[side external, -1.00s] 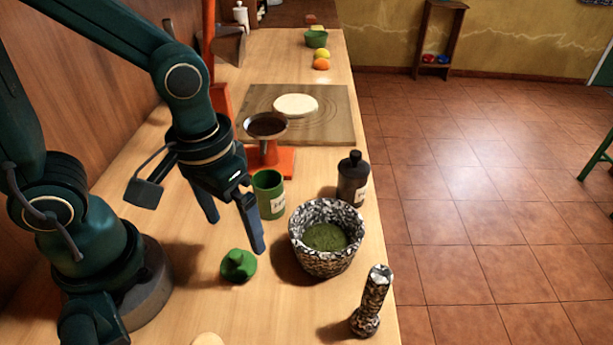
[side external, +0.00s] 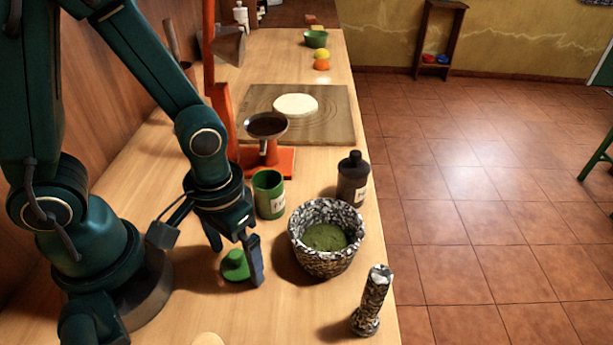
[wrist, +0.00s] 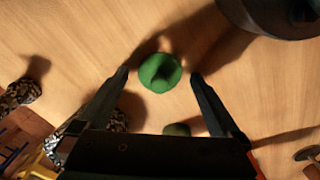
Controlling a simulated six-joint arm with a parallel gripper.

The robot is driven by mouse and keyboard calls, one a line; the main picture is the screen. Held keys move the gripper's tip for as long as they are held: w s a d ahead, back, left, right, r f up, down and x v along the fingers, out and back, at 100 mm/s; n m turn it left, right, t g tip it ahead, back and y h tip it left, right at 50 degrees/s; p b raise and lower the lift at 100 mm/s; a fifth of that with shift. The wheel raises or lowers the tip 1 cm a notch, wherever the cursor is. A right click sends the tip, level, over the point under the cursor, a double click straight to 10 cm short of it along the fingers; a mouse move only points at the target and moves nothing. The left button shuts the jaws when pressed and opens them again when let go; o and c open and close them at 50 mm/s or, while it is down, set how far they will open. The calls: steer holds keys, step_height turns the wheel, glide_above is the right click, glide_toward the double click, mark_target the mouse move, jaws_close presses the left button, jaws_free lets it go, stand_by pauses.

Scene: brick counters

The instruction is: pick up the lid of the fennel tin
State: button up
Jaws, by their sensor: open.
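The green lid (side external: 235,266) with a raised knob lies on the wooden counter, apart from its tin. The green tin (side external: 268,194) stands upright and uncovered behind it, with a pale label too small to read. My gripper (side external: 236,262) is open and low over the lid, its fingers to either side of it in the side view. In the wrist view the lid (wrist: 160,72) shows just beyond the two fingertips (wrist: 159,74), centred between them. I cannot tell whether either finger touches it.
A speckled mortar (side external: 325,262) with green powder stands right of my gripper, close to the right finger. A speckled pestle (side external: 372,300) stands upright at the front right. A dark bottle (side external: 352,180) and an orange scale (side external: 285,162) are behind. The counter's front is mostly clear.

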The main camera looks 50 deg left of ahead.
steer(key=c, duration=1.3)
